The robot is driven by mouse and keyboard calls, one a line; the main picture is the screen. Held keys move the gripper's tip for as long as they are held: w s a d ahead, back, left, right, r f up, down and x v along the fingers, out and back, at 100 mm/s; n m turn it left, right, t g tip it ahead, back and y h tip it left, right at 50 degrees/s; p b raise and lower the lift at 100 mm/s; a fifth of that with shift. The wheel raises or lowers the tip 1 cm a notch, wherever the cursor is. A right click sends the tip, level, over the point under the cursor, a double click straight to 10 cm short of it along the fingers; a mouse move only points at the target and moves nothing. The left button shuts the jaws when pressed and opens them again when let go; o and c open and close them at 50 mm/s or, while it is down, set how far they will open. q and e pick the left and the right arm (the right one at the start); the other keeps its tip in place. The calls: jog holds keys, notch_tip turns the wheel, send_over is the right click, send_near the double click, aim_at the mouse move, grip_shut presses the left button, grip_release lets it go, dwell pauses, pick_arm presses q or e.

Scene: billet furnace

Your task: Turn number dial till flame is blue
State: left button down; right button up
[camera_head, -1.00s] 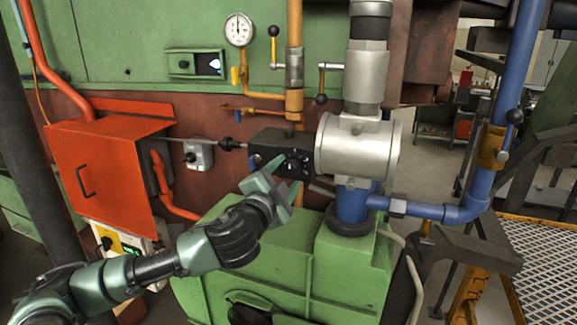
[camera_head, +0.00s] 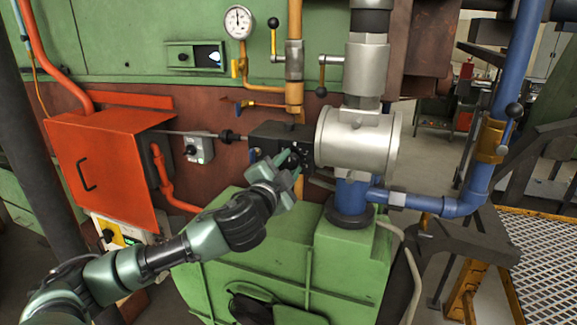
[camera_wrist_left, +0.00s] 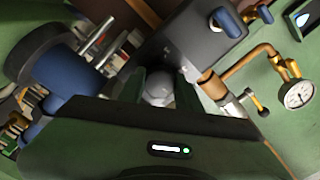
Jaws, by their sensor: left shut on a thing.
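The number dial (camera_wrist_left: 158,88) shows as a grey rounded piece between my fingers in the left wrist view. It is on the front of a black box (camera_head: 265,132) left of the silver pipe housing; its markings cannot be read. My left gripper (camera_head: 290,163) reaches up to the box front and is shut on the dial, mostly hiding it in the head view. The flame shows in a small sight window (camera_head: 214,59) on the green wall as a white and blue glow. The window also shows in the left wrist view (camera_wrist_left: 303,18). My right gripper is out of view.
The silver housing (camera_head: 357,140) stands close right of my left gripper. A green blower casing (camera_head: 285,255) lies below my arm. An orange cabinet (camera_head: 105,170) stands left, with a small grey switch box (camera_head: 198,150) beside it. A gauge (camera_head: 238,22) hangs above.

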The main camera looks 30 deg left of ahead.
pick_arm(q)
jog(key=n+b, duration=0.1)
jog(key=n, duration=0.2)
jog(key=shift+f+b, duration=0.15)
jog(key=shift+b, duration=0.2)
jog(key=shift+n, duration=2)
jog(key=c, duration=1)
grip_release()
jog(key=shift+o, duration=0.2)
